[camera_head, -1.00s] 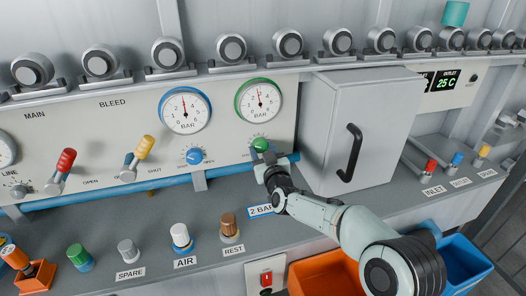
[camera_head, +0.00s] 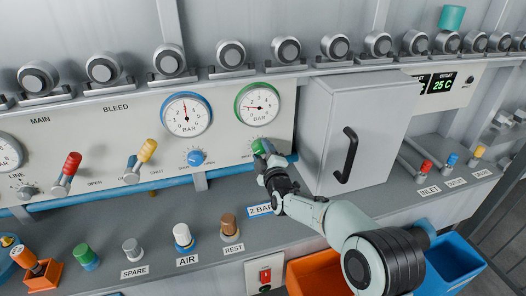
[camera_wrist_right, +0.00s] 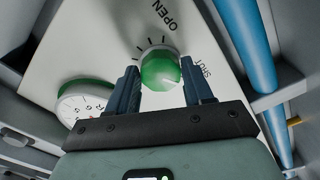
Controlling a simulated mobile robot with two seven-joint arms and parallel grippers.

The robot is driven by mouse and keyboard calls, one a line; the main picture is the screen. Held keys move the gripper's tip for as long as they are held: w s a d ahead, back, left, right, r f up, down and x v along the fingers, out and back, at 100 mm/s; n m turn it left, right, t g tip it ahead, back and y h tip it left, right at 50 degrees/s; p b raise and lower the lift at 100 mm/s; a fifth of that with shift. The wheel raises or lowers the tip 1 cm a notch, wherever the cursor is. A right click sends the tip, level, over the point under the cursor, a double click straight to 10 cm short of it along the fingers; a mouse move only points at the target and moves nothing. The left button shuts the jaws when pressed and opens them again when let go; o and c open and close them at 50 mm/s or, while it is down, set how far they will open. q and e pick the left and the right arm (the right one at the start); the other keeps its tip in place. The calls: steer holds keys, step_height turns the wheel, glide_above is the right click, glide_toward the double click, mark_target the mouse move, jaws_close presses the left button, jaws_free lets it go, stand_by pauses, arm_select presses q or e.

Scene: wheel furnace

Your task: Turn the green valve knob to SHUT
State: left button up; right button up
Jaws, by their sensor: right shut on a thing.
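The green valve knob (camera_head: 260,146) sits on the white panel under the green-rimmed gauge (camera_head: 257,104). In the right wrist view the knob (camera_wrist_right: 160,70) has a green face and a pale collar. The word OPEN is above it and SHUT is to its right, beside a finger. My right gripper (camera_head: 266,155) is on the knob, with one dark finger on each side of it, shut on it. The gauge needle points left, towards the low numbers. My left gripper is not in view.
A grey cabinet (camera_head: 355,130) with a black handle stands right of the knob, close to my right arm. A blue knob (camera_head: 195,158) is to the left. A blue pipe (camera_head: 110,190) runs below the panel. Several coloured caps stand on the shelf.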

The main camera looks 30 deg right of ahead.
steer(key=shift+n+p, duration=0.45)
steer(key=shift+n, duration=1.25)
steer(key=o, duration=1)
steer(key=shift+o, duration=0.2)
steer(key=v, duration=1.3)
steer(key=shift+s, duration=0.25)
